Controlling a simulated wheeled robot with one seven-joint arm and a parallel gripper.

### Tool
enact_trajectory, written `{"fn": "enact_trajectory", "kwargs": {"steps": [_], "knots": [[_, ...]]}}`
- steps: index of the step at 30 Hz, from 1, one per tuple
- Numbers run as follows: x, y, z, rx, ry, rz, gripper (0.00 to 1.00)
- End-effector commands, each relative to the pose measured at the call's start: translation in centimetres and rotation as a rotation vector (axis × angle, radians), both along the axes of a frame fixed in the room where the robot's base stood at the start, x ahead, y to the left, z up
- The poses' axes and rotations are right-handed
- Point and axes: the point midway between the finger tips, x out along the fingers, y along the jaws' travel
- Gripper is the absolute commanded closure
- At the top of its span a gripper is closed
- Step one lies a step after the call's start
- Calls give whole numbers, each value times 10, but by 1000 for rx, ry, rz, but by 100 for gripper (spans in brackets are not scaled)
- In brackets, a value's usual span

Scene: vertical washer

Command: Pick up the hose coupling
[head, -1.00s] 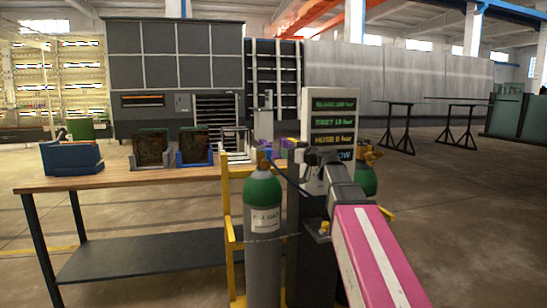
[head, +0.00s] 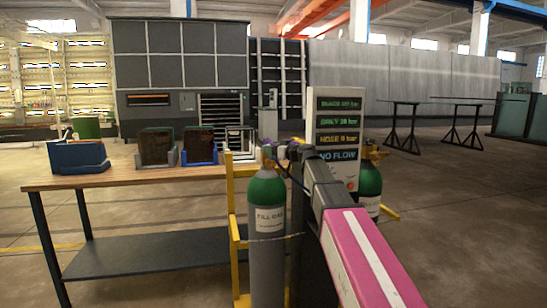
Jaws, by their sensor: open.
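I cannot make out the hose coupling for certain. Small purple and dark parts show around the top of the near gas cylinder (head: 267,192), which is grey with a green shoulder and a white label. A thin dark line, perhaps the hose, runs down from its valve. My gripper (head: 293,149) is at the far end of my pink and grey arm, beside and just right of this valve. It is small and partly hidden by my wrist; its fingers are not clear, and I see nothing held. A second green-topped cylinder (head: 370,181) stands behind my arm at the right.
A display panel (head: 337,125) stands behind my wrist, its lines including HOSE 0 bar and NO FLOW. A yellow frame (head: 232,215) surrounds the cylinders.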

Motion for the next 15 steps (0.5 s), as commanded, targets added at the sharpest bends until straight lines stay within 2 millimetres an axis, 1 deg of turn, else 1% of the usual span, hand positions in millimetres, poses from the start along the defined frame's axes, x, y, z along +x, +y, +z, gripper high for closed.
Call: {"fn": "enact_trajectory", "kwargs": {"steps": [5, 6, 8, 9, 10, 15], "knots": [[0, 0, 0, 0, 0, 0, 35], [0, 0, 0, 0, 0, 0, 48], [0, 0, 0, 0, 0, 0, 67], [0, 0, 0, 0, 0, 0, 80], [-1, 0, 0, 0, 0, 0, 89], [-1, 0, 0, 0, 0, 0, 89]]}}
